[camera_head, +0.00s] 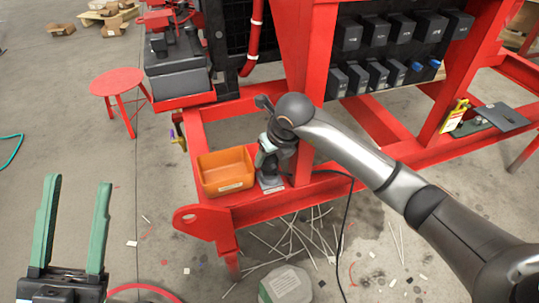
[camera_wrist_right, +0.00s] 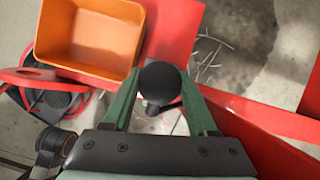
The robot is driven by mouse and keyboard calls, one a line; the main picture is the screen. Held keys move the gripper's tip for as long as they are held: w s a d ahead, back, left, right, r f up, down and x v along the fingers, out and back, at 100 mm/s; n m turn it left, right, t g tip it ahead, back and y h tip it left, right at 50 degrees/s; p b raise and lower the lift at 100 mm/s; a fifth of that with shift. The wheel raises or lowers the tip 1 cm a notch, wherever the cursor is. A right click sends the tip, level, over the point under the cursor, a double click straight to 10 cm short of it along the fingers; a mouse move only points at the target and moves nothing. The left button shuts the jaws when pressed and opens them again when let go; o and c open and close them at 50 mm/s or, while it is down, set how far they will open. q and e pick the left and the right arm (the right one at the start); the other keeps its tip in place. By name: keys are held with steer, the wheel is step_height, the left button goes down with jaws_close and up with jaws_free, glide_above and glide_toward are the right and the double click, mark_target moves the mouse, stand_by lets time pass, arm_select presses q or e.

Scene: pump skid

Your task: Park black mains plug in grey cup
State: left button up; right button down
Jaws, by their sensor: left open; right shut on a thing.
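My right gripper (camera_head: 265,157) points down over the red skid rail, beside the orange bin. It is shut on the black mains plug (camera_wrist_right: 160,83), which shows as a dark round body between the green fingers in the right wrist view. The grey cup (camera_head: 270,183) appears to be the dark grey, pale-labelled piece on the rail just below the gripper; its upper part is hidden. I cannot tell whether the plug is inside or above it. A black cable (camera_head: 347,215) runs from behind there to the floor. My left gripper (camera_head: 77,185) is open and empty at lower left.
The orange bin (camera_head: 225,172) stands on the rail left of the gripper; it also shows in the wrist view (camera_wrist_right: 90,35). Red skid posts (camera_head: 312,60) and black boxes (camera_head: 380,35) stand behind. A red stool (camera_head: 118,82) and a pale container (camera_head: 286,285) are on the floor.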

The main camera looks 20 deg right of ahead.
arm_select(q)
steer(key=shift+f+b, duration=1)
steer(key=shift+f, duration=0.15)
arm_select(e)
steer(key=shift+f, duration=1.45)
arm_select(q)
steer(key=shift+r, duration=0.1)
arm_select(e)
steer(key=shift+c, duration=0.6)
jaws_free()
steer(key=shift+d+r, duration=0.1)
steer(key=p+v, duration=0.2)
steer(key=v, duration=0.6)
steer(key=shift+w+r+p, duration=0.1)
steer(key=shift+w+p, duration=0.05)
steer(key=shift+p, duration=0.2)
arm_select(q)
steer(key=w+n+y, duration=0.1)
steer(key=w+f+n+y, duration=0.1)
steer(key=w+n+y+p, duration=0.1)
steer(key=y, duration=0.1)
steer(key=shift+w+a+f, duration=0.15)
steer(key=shift+a+f, duration=0.15)
arm_select(e)
steer(key=v, duration=0.4)
steer(key=shift+s+r, duration=0.15)
steer(key=shift+s, duration=0.05)
